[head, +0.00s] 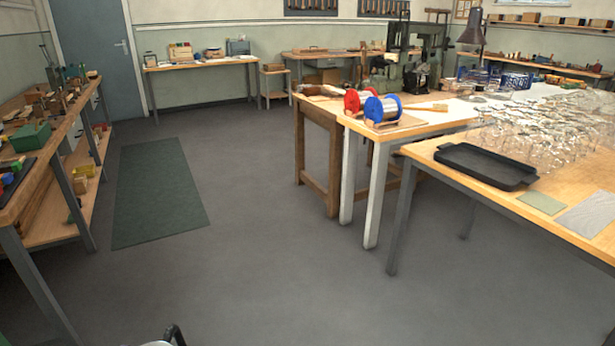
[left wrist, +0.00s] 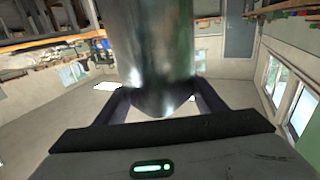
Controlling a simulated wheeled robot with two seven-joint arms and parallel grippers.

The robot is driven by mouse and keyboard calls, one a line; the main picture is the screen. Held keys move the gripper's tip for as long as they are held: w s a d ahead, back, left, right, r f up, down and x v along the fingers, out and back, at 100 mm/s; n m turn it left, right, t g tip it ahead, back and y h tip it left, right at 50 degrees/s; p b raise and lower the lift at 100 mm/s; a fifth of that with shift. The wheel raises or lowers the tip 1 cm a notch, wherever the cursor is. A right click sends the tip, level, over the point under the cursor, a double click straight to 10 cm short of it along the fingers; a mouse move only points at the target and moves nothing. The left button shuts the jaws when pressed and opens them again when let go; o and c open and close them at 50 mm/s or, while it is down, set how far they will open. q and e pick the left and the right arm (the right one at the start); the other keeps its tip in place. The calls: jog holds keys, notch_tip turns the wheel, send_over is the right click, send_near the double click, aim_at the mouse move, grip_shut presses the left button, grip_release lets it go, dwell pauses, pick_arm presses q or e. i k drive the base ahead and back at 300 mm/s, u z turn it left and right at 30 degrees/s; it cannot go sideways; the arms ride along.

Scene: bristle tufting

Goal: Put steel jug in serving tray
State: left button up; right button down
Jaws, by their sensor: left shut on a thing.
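The steel jug (left wrist: 158,45) is a shiny grey metal body that fills the upper middle of the left wrist view. My left gripper (left wrist: 160,92) is shut on it, with a dark finger on either side. In the head view only a small silvery edge and a dark curved piece show at the bottom edge, and I cannot tell for sure what they are. The serving tray (head: 485,169) is a black, shallow, rimmed tray on the wooden table at the right. It looks empty, and the jug is apart from it. My right gripper is in neither view.
Many clear glasses (head: 545,128) stand close behind and right of the tray. A green cloth (head: 541,202) and a grey cloth (head: 590,214) lie to its right. Wire spools (head: 382,109) stand on the adjoining bench. The floor (head: 265,240) is open, with a green mat (head: 157,190) at left.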

aim_at(475, 163)
jog(key=z, duration=0.75)
jog(key=i, duration=1.55)
jog(key=z, duration=1.1)
jog(key=i, duration=0.5)
jog(key=z, duration=2.05)
